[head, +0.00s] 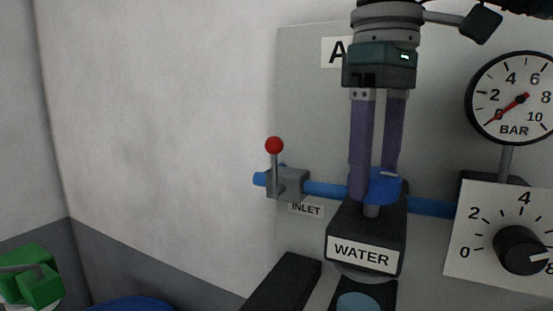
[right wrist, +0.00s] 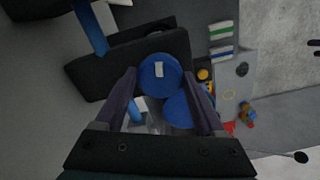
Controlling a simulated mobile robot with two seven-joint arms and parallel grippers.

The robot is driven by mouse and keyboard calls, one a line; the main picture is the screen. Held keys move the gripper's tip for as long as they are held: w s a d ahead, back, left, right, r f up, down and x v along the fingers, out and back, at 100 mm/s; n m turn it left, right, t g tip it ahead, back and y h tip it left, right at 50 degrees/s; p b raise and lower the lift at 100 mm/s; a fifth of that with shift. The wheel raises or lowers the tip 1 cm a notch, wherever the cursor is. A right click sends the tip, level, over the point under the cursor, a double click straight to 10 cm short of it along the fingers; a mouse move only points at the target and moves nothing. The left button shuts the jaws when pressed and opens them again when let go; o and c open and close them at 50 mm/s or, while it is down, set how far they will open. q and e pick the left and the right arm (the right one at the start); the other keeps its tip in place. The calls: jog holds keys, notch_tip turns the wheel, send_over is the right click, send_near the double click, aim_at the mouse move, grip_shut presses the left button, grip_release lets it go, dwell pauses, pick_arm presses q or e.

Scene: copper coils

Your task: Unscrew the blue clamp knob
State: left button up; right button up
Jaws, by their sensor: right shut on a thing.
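The blue clamp knob (head: 384,187) sits on a short grey stem above the black block labelled WATER (head: 367,236). My right gripper (head: 378,185) comes down from above, with its two purple fingers on either side of the knob and shut on it. In the right wrist view the round knob (right wrist: 160,72) shows between the fingertips, with a small pale mark on its top. Part of the knob's side is hidden by the near finger in the head view. My left gripper does not show.
A blue pipe (head: 325,189) runs behind the knob, with a red-balled lever valve (head: 274,146) on its left. A pressure gauge (head: 513,99) and a black dial (head: 520,250) stand to the right. A green object (head: 28,276) is at the lower left.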

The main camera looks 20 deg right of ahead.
aim_at(375, 172)
jog(key=shift+a+r+n, duration=0.1)
jog(key=shift+r+n, duration=0.05)
jog(key=shift+n, duration=0.35)
jog(key=o, duration=1)
jog(key=shift+c, duration=0.2)
jog(key=o, duration=0.4)
notch_tip(375, 172, up, 10)
jog(key=p, duration=0.8)
jog(key=shift+p, duration=0.35)
jog(key=shift+s, duration=0.1)
